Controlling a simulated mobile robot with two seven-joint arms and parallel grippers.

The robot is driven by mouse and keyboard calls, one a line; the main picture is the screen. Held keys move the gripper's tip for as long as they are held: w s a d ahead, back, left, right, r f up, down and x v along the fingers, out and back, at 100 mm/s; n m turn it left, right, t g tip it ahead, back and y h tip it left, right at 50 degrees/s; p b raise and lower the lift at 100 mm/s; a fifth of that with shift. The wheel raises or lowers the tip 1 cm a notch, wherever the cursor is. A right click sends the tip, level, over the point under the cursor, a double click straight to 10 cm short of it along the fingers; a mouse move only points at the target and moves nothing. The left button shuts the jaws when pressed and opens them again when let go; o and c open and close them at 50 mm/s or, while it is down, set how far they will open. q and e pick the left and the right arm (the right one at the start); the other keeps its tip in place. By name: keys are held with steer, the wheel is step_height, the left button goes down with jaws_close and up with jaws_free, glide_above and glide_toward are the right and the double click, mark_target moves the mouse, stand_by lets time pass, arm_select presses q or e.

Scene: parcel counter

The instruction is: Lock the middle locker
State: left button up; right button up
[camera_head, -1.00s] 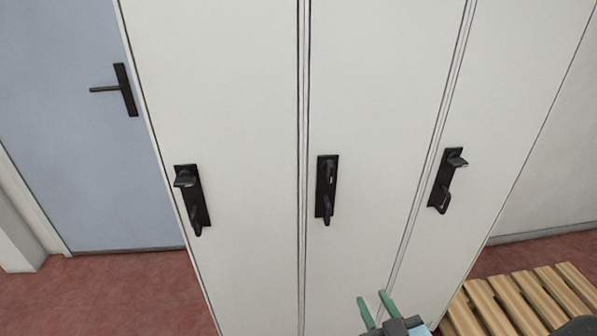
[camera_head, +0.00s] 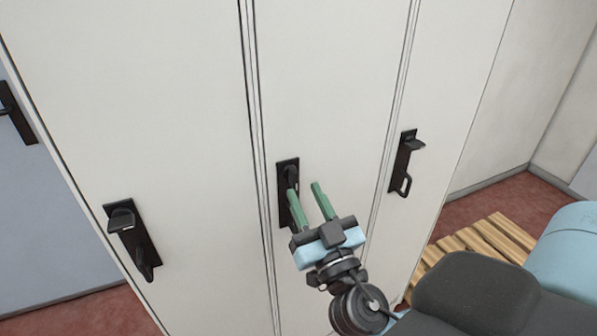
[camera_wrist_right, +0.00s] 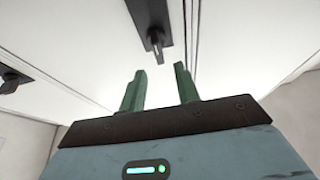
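The middle locker (camera_head: 315,90) is a tall white door, and it looks shut. Its black lock plate (camera_head: 282,178) carries a knob at the top and a handle below, partly hidden behind my gripper. My right gripper (camera_head: 304,189) has green fingers, spread apart with nothing between them, in front of and just right of that plate. In the right wrist view the fingers (camera_wrist_right: 158,82) point up toward the black plate (camera_wrist_right: 148,14) and its lower handle (camera_wrist_right: 157,45), with a gap between. The knob is out of that view. My left gripper is not in view.
The left locker's lock plate (camera_head: 133,238) and the right locker's lock plate (camera_head: 404,163) flank the middle one. A wooden slatted bench (camera_head: 485,240) stands at the right. A blue door (camera_head: 35,190) is at the far left.

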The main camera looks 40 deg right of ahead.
mark_target(297, 177)
steer(key=p+x, duration=0.1)
steer(key=x, duration=0.3)
steer(key=shift+s+r, duration=0.1)
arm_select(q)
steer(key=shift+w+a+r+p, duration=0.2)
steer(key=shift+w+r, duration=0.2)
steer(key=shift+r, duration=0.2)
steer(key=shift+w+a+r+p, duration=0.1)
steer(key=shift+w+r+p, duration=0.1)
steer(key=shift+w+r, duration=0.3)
arm_select(e)
steer(key=shift+w+d, duration=0.1)
steer(key=shift+w, duration=0.5)
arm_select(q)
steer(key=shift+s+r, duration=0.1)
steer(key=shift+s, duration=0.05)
arm_select(e)
steer(key=shift+c, duration=0.4)
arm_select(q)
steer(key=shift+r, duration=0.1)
arm_select(e)
jaws_close()
